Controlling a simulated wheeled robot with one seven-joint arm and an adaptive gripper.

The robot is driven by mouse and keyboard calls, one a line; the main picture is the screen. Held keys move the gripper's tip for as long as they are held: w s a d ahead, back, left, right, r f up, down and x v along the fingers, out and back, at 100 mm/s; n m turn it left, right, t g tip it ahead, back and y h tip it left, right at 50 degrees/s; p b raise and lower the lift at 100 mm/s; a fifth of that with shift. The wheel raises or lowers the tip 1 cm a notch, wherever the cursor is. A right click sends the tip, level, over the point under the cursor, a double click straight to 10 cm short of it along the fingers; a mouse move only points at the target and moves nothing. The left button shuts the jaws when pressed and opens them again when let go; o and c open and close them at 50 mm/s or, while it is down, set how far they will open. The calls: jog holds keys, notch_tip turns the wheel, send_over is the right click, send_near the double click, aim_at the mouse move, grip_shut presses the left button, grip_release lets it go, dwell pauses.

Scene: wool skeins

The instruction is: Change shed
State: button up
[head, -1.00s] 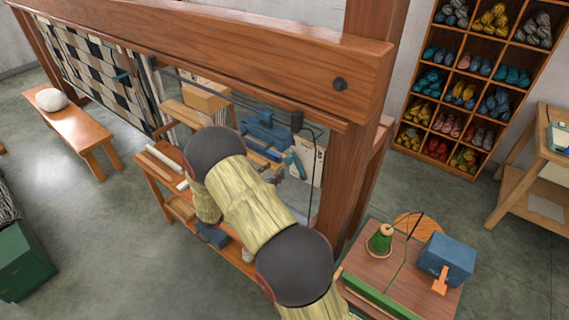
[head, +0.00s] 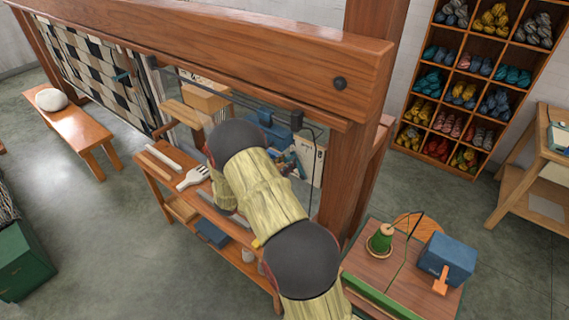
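A large wooden loom (head: 250,45) crosses the head view, with a black-and-white checked weave (head: 85,60) and hanging warp at left. Behind the loom's front beam, a blue mechanism (head: 268,125) and a teal handle (head: 299,166) show near the right post, partly hidden by my arm. My arm reaches up from the bottom, in front of this area. My gripper is mostly hidden behind my arm; small dark parts beside the teal handle may be its fingers, but its opening and any contact cannot be made out.
A shelf (head: 190,195) under the loom holds a white comb (head: 193,178), pale sticks and a blue box (head: 212,233). A side table (head: 385,275) at lower right carries a green cone (head: 381,240) and a blue box (head: 446,258). A bench (head: 75,130) stands left. Open floor lies at lower left.

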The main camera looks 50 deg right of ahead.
grip_shut()
dwell(0.6)
